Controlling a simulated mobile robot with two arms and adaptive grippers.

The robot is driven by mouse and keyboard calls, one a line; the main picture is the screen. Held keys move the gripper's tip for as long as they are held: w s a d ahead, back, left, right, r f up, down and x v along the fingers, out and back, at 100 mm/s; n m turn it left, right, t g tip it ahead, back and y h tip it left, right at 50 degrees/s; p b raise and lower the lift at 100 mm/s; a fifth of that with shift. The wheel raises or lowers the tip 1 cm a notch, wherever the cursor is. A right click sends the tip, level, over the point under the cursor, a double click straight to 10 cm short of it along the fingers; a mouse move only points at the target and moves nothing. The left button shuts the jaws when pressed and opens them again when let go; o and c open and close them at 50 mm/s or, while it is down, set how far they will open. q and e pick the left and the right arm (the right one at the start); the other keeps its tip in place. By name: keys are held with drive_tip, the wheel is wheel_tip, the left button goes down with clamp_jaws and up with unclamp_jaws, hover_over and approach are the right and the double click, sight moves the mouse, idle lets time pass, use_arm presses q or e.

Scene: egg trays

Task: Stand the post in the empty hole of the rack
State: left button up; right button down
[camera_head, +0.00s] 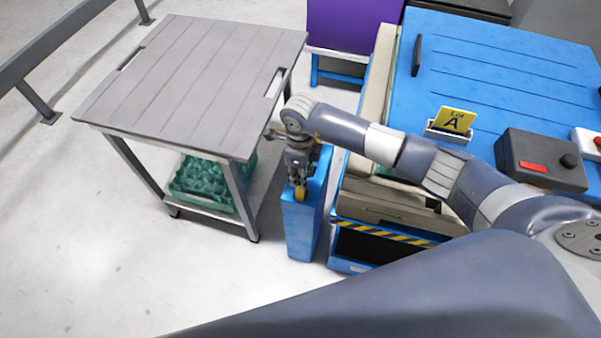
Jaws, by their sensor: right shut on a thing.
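My right gripper (299,181) points down beside the right edge of the grey cart. It is shut on a small yellow piece (301,194), of which only a short part shows between and below the fingers. I cannot tell whether this is the post. A tall, narrow blue block (300,232) stands upright below the gripper; whether the yellow piece touches it or is part of it is unclear. No rack with an empty hole can be made out. My left gripper is not in view.
A grey slatted cart (195,75) stands at left, with a green egg tray (203,180) on its lower shelf. At right, a blue-topped station (510,75) carries a yellow "Lot A" card (455,119) and a dark control box (543,160). The floor at lower left is clear.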

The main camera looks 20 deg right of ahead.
drive_tip(key=shift+f+b, duration=0.5)
drive_tip(key=shift+f, duration=0.15)
drive_tip(key=c, duration=1.3)
unclamp_jaws()
